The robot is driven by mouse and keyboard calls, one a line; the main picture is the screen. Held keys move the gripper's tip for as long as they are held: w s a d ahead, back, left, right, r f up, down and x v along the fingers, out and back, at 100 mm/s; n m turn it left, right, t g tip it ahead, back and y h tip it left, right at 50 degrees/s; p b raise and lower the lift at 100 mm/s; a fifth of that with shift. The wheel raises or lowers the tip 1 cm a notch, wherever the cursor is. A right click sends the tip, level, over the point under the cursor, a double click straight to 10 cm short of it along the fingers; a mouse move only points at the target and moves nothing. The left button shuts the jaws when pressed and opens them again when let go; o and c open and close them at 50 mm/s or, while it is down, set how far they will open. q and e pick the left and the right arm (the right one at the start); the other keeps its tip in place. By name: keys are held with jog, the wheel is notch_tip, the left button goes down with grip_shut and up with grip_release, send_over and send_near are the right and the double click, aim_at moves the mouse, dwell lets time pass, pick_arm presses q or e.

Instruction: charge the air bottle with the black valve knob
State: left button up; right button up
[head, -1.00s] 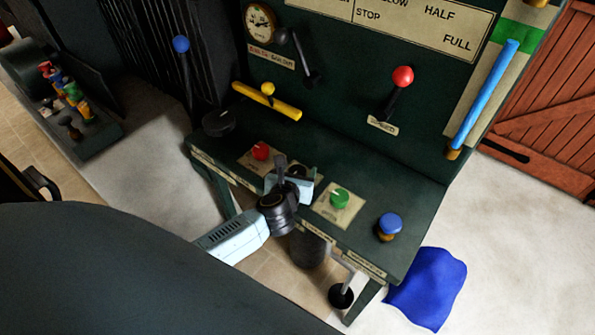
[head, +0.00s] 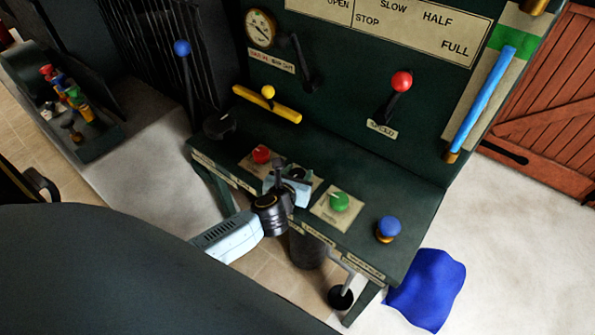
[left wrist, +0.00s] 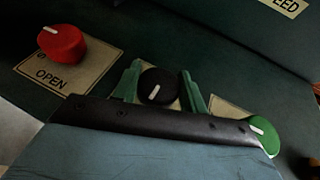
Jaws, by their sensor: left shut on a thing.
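In the head view the gripper mostly hides the knob. The round pressure gauge (head: 260,28) is on the upright panel; its needle is too small to read surely. A dark cylinder (head: 307,251) stands under the bench; I cannot tell whether it is the air bottle. My right gripper is not in view.
A red knob (head: 261,154), green knob (head: 340,201) and blue knob (head: 388,228) share the bench (head: 412,205). A red-ball lever (head: 401,82), a black lever (head: 303,65) and a yellow bar (head: 266,104) stand behind. A blue cloth (head: 428,288) lies on the floor.

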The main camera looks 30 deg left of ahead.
pick_arm(q)
jog(key=m+h+p, duration=0.3)
jog(key=shift+a+r, duration=0.1)
jog(key=shift+r, duration=0.1)
jog(key=m+h+p, duration=0.1)
jog(key=m+h, duration=0.1)
jog(key=shift+f+h, duration=0.1)
jog(key=shift+h, duration=0.3)
jog(key=shift+f+m+h, duration=0.1)
jog(key=shift+m+h, duration=0.7)
jog(key=shift+h, duration=0.1)
jog(key=m+g+h+b, duration=0.1)
jog(key=m+h, duration=0.1)
jog(key=shift+f+m+g+h+b, duration=0.15)
jog(key=shift+m+g+h+b, duration=0.2)
jog(key=shift+m+g+h, duration=0.05)
jog(key=m+g+h+b, duration=0.4)
jog(key=m+g+b, duration=0.1)
jog(key=b, duration=0.1)
jog(key=shift+m+h+b, duration=0.3)
jog(key=shift+m, duration=0.1)
jog(key=shift+m+g+h+b, duration=0.4)
jog(key=shift+m+g+b, duration=0.4)
jog(key=shift+g+b, duration=0.1)
jog(key=shift+r, duration=0.2)
